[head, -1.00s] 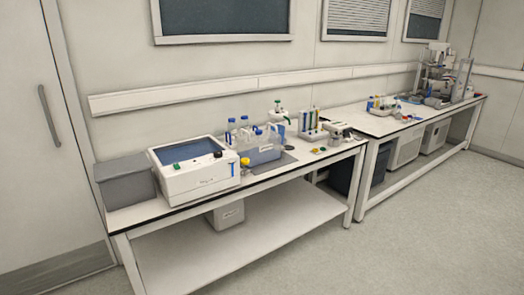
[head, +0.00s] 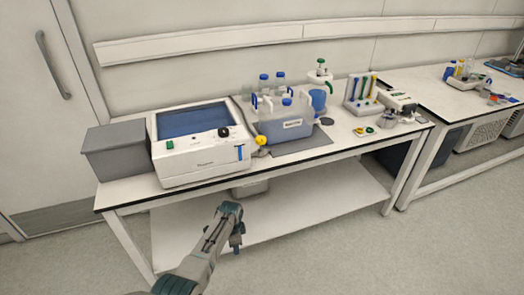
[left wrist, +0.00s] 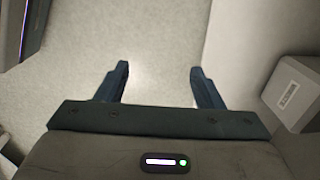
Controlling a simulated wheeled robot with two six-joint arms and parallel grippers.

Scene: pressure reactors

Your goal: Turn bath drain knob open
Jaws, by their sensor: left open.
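I cannot tell for sure which one is the drain knob. My left gripper (head: 236,242) is in front of the bench, below the bath and apart from it. In the left wrist view its fingers (left wrist: 160,70) are open and empty above the floor.
A grey bin (head: 120,155) stands left of the bath. A blue-grey container (head: 285,128) with bottles behind it stands to the right. A white box (left wrist: 295,92) is under the bench, near the gripper's right. The floor in front is clear.

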